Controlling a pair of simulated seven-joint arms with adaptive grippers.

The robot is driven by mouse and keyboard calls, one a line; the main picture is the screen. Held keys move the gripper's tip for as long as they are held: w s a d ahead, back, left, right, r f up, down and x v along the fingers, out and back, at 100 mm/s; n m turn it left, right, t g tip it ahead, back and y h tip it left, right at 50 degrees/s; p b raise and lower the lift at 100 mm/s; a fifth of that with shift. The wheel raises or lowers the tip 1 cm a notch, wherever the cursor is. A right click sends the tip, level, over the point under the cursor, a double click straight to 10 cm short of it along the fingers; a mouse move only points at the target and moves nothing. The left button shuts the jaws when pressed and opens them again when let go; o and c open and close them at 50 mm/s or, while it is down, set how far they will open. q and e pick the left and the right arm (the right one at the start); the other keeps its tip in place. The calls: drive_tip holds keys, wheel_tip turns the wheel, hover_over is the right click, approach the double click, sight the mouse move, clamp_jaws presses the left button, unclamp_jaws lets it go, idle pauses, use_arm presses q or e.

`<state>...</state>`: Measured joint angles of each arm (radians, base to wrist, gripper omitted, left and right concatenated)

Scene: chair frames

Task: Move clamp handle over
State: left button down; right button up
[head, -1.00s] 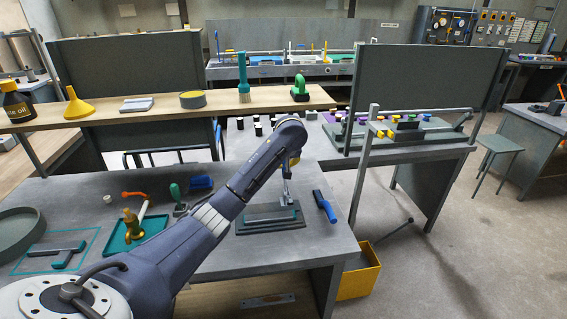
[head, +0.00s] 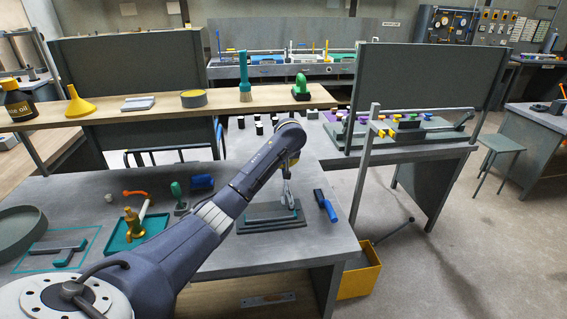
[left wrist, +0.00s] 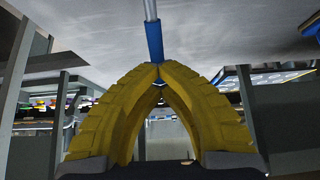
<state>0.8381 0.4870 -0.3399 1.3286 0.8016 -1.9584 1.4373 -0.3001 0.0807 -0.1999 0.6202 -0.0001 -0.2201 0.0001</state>
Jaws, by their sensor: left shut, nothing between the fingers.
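My left gripper (head: 291,204) points down over the right part of a dark flat fixture (head: 258,226) on the grey bench. Its yellow fingers (left wrist: 158,70) meet at the tips in the left wrist view, with nothing between them. A grey rod with a blue sleeve (left wrist: 154,42) lies just beyond the fingertips there; it may be the clamp handle. I cannot tell whether the fingertips touch it. In the head view no clamp handle shows clearly near the gripper. My right gripper is out of view.
A blue-handled brush (head: 327,207) lies right of the fixture, near the bench edge. A teal tray (head: 118,243), a green-handled item (head: 177,194) and a blue cylinder (head: 202,182) are to the left. A yellow bin (head: 361,279) stands below the bench.

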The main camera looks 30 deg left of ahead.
use_arm(q)
drive_tip(key=shift+f, duration=0.15)
drive_tip(key=shift+w+a+f, duration=0.2)
drive_tip(key=shift+f, duration=0.45)
drive_tip(key=shift+w+a+f, duration=0.15)
drive_tip(key=shift+f, duration=0.6)
drive_tip(key=c, duration=2.1)
unclamp_jaws()
drive_tip(key=shift+c, duration=0.2)
